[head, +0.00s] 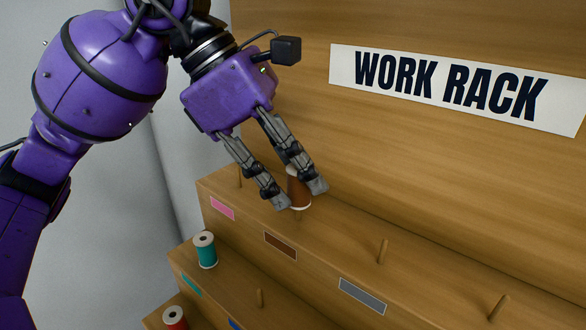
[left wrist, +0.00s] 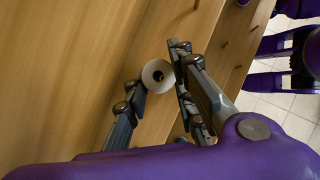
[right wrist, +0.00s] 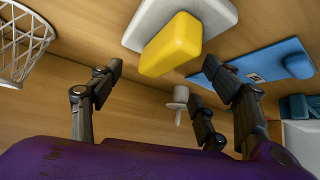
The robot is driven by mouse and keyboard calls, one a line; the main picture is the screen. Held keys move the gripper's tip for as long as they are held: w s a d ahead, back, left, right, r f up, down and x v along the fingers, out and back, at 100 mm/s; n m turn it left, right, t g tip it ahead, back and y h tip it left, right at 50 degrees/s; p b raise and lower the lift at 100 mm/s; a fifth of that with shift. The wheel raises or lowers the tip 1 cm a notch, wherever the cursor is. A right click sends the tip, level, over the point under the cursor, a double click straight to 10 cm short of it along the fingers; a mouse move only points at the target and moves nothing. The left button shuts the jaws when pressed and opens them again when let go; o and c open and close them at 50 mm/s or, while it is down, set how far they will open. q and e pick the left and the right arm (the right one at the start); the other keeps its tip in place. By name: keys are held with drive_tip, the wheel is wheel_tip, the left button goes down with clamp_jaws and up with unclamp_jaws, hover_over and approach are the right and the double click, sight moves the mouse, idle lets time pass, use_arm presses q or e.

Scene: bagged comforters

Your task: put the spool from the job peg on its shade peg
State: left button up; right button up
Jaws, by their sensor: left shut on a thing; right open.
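A brown spool (head: 298,188) with pale ends is between the fingers of my left gripper (head: 304,195) in the head view. It is upright or slightly tilted over the top step of the work rack, behind the brown label (head: 280,246). In the left wrist view the spool's pale round end (left wrist: 158,76) faces the camera between the fingers (left wrist: 157,80). The fingers hide part of the spool, and I cannot tell whether a peg enters it. My right gripper (right wrist: 175,82) is open and empty in the right wrist view.
Bare pegs stand behind the grey label (head: 382,251) and farther right (head: 498,307). A teal spool (head: 205,250) and a red spool (head: 175,318) are on lower steps. The right wrist view shows a yellow block (right wrist: 171,44), a wire basket (right wrist: 22,42) and a pale post-like piece (right wrist: 178,98).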

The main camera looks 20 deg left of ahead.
use_arm(q)
drive_tip(key=shift+f+b, duration=0.3)
drive_tip(key=shift+f, duration=0.35)
use_arm(e)
drive_tip(key=shift+s+a+f, duration=0.15)
drive_tip(key=shift+s+f, duration=0.15)
drive_tip(key=shift+f, duration=0.15)
use_arm(q)
drive_tip(key=shift+f, duration=0.25)
use_arm(e)
drive_tip(key=shift+s+f, duration=0.15)
drive_tip(key=shift+f, duration=0.05)
use_arm(q)
drive_tip(key=shift+f+b, duration=0.3)
drive_tip(key=shift+f, duration=0.15)
use_arm(e)
drive_tip(key=shift+f, duration=0.1)
use_arm(q)
drive_tip(key=o, duration=1.7)
drive_tip(key=shift+r, duration=0.15)
